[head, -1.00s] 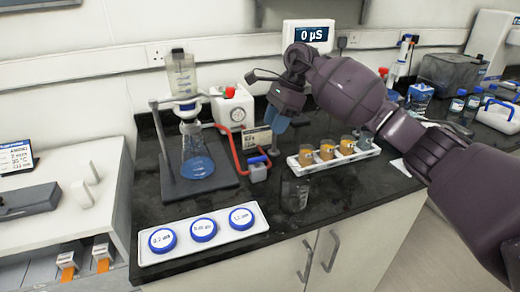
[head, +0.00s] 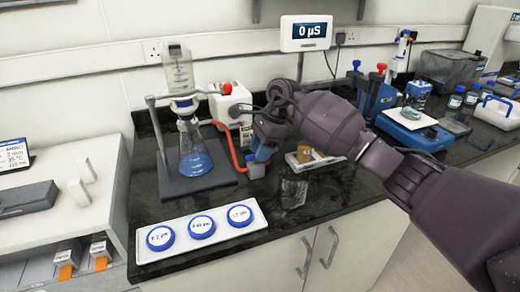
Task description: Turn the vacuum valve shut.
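The valve (head: 256,170) is a small grey block on the red tubing (head: 236,150), beside the filter flask's dark base. My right gripper (head: 264,150) reaches in from the right, with its blue fingertips just above the valve and overlapping its top. The valve's handle is mostly hidden, and I cannot tell whether the fingertips touch it or how far apart they are. The flask (head: 194,160) holds blue liquid under a clear funnel (head: 179,72) clamped to a stand. The white pump (head: 230,107) with a red knob is behind, partly covered by my gripper. My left gripper is out of view.
A white tray (head: 152,257) with several blue-lidded round dishes lies at the front. A clear beaker (head: 293,191) stands near the front edge. The meter (head: 307,33) reads 0 µS.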

